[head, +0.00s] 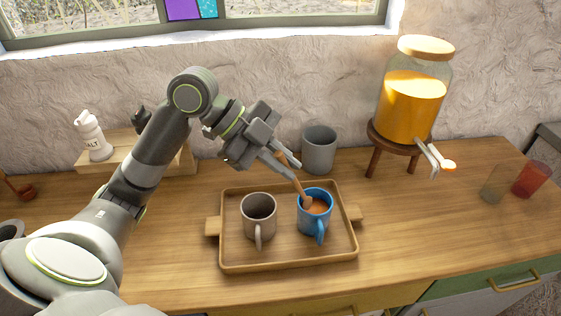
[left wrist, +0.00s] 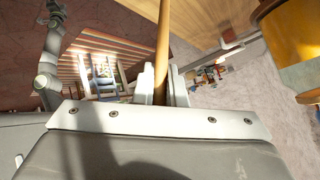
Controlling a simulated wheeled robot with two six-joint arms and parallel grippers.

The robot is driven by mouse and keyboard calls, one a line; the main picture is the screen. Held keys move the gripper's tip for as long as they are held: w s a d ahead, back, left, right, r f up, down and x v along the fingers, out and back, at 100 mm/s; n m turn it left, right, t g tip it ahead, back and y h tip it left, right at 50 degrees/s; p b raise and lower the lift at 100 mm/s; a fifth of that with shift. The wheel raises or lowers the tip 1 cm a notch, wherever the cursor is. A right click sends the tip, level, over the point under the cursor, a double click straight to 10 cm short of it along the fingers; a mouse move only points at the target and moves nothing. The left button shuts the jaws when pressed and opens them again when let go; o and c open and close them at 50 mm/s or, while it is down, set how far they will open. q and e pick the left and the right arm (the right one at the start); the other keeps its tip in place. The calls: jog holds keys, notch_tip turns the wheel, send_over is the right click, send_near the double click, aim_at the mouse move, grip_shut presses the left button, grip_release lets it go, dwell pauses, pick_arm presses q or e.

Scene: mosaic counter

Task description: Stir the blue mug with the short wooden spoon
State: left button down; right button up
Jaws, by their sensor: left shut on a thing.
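The blue mug (head: 314,222) stands upright on the right side of the wooden tray (head: 290,265), with brown liquid in it. My left gripper (head: 290,164) is shut on the wooden spoon (head: 301,190), above and behind the mug. The spoon slants down to the right and its lower end is in the mug, at the liquid. In the left wrist view the spoon's handle (left wrist: 162,50) stands between the fingers. The spoon's tip is hidden in the mug. My right gripper is in neither view.
A grey-brown mug (head: 258,218) stands on the tray's left side. A grey cup (head: 319,150) stands behind the tray. A juice dispenser (head: 413,105) on a wooden stand is at the back right.

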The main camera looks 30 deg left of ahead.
pick_arm(q)
jog(key=f, duration=0.1)
jog(key=f+b, duration=0.1)
jog(key=w+f+b, duration=0.1)
jog(key=shift+d+f, duration=0.15)
jog(key=shift+d, duration=0.1)
jog(key=shift+w+d+f+b, duration=0.15)
jog(key=shift+w+f+b, duration=0.15)
jog(key=shift+f+b, duration=0.4)
jog(key=shift+w+d+f+b, duration=0.1)
jog(key=shift+w+f+b, duration=0.2)
jog(key=shift+f+b, duration=0.4)
jog(key=shift+w+a, duration=0.1)
jog(key=shift+w, duration=0.1)
